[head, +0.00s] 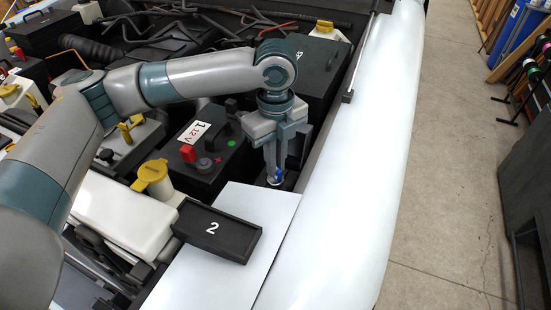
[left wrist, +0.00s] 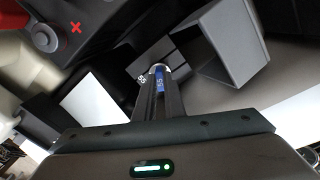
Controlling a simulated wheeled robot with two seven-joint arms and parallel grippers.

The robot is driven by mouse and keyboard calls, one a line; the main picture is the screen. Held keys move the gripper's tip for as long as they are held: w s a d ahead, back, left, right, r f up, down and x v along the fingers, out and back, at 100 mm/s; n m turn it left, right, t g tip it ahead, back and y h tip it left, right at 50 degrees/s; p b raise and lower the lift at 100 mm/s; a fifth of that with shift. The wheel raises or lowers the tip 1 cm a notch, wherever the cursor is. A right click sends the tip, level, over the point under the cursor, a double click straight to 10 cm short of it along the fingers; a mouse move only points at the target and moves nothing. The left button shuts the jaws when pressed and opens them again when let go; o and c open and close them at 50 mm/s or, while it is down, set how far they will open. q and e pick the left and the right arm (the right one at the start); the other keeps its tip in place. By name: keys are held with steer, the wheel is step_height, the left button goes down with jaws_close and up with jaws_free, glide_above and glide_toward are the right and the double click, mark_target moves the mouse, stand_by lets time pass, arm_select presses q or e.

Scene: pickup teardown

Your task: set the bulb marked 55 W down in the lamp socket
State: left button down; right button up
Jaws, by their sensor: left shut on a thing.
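My left gripper (head: 275,172) points down beside the black battery box and is shut on a small bulb with a blue label (head: 277,177). My right gripper is out of view.
A grey open-ended box (left wrist: 222,45) stands close to the fingers. The 12 V battery (head: 208,150) with its red terminal cap is just left of the gripper. A white panel (head: 235,215) and a black tray marked 2 (head: 190,232) lie nearer. The white fender (head: 370,150) runs along the right.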

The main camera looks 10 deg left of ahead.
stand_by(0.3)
arm_select(q)
steer(key=c, duration=1.8)
jaws_free()
steer(key=shift+o, duration=0.2)
steer(key=shift+r, duration=0.1)
steer(key=shift+r+b, duration=0.3)
steer(key=shift+r, duration=0.2)
step_height(320, 180, up, 16)
steer(key=b, duration=0.4)
